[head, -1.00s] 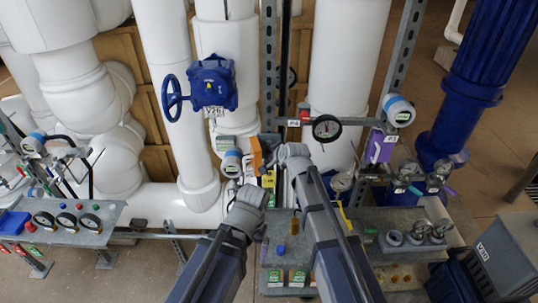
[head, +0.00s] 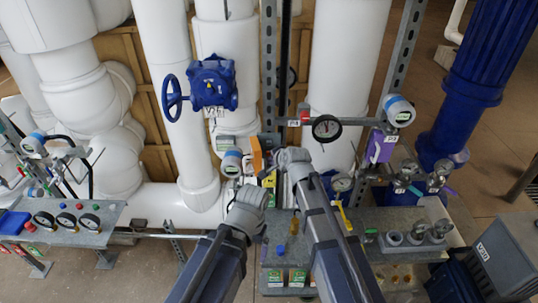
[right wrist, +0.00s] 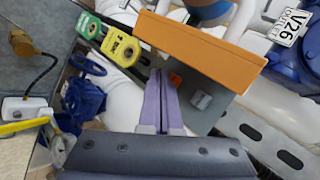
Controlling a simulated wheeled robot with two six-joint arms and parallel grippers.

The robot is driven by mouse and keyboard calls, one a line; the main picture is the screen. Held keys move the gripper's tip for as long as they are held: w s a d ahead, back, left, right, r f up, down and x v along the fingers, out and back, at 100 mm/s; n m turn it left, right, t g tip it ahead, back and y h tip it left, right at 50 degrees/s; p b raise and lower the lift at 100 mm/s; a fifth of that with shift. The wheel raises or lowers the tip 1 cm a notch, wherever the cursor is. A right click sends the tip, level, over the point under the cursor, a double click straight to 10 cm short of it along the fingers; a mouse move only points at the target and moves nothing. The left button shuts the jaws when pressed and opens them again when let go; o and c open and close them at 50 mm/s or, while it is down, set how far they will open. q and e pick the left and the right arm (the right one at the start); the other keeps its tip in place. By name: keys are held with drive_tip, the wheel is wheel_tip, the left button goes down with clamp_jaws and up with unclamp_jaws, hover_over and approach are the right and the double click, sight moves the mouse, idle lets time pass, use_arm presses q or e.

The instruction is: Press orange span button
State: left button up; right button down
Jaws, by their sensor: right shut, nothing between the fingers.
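An orange-sided box (head: 256,153) stands at the middle of the bench in the head view. In the right wrist view its orange side (right wrist: 200,45) and grey face (right wrist: 205,92) show. In the head view the right gripper (head: 272,168) is beside the box. My left gripper (head: 232,207) is lower left; its fingers are unclear.
A green and a yellow tag-like device (right wrist: 122,46) are left of the fingers in the right wrist view. A round transmitter (head: 231,162) stands close left of the box. A blue valve (head: 212,83) and white pipes rise behind.

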drive_tip(key=s, duration=0.5)
idle(0.8)
drive_tip(key=s+d+f+n+g+h, duration=0.1)
drive_tip(key=s+d+f+n+g, duration=0.25)
drive_tip(key=s+d, duration=0.2)
drive_tip(key=s+d+f+n+g+h+b, duration=0.1)
drive_tip(key=s+d+f+n+g+h, duration=0.1)
drive_tip(key=s+d+n, duration=0.4)
drive_tip(key=s+d+f+n+g+h, duration=0.1)
drive_tip(key=s+d+f+n+g, duration=0.15)
drive_tip(key=s+d, duration=0.4)
drive_tip(key=s+a+f+n+b, duration=0.1)
drive_tip(key=s+a+f+b, duration=0.2)
drive_tip(key=a+f+b, duration=0.3)
drive_tip(key=s+a+f+n+g+h+b, duration=0.1)
drive_tip(key=s+a+f+b, duration=0.2)
drive_tip(key=a+f+b, duration=0.3)
wheel_tip(320, 180, down, 2)
drive_tip(key=shift+s+a+n+b, duration=0.3)
drive_tip(key=shift+a+n+b, duration=0.1)
drive_tip(key=shift+b, duration=0.4)
